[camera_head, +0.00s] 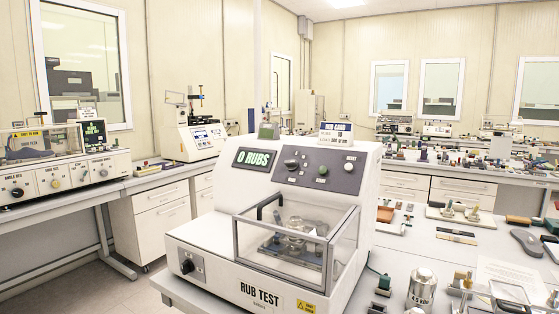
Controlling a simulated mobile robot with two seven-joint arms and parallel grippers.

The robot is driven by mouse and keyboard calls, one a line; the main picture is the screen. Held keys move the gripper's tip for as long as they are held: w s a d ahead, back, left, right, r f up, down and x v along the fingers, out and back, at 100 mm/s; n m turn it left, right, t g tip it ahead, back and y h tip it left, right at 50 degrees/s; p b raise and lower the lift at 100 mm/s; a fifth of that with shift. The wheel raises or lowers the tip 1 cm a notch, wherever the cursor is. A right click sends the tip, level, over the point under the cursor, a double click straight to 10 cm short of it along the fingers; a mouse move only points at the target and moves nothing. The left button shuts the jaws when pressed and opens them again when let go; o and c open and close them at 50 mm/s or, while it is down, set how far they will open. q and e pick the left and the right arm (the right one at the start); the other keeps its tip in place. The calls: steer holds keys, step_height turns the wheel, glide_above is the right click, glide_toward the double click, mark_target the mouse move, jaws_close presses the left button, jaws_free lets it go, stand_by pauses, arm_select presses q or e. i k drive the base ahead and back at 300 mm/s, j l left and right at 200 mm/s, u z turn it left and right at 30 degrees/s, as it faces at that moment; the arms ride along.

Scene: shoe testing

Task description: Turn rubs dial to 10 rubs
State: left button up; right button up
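The white rub test machine (207,238) stands on the bench in the middle. Its display (254,159) reads "0 RUBS" in green. A black dial (291,164) sits on the dark sloping control panel (309,180), right of the display. Its marks are too small to read. A green button (323,170) and a pale button (349,167) labelled "RESET" are to its right. A black knob (187,266) is on the lower left front; its label is unreadable. Neither of my grippers is in view.
A clear cover with a black handle (258,207) encloses the rub area at the machine's front. A small "RUB CARD" sign (336,132) stands on top. A metal weight (422,288) and several small items are on the bench to the right. Another tester (62,160) stands at the left.

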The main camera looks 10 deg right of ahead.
mark_target(292, 165)
steer(key=i+j, duration=0.2)
steer(key=j, duration=0.15)
steer(key=i+j+z, duration=0.1)
steer(key=j, duration=0.25)
steer(key=i+j, duration=0.25)
steer(key=i+j+z, duration=0.1)
steer(key=j, duration=0.35)
steer(key=i+j, duration=0.25)
steer(key=j, duration=0.15)
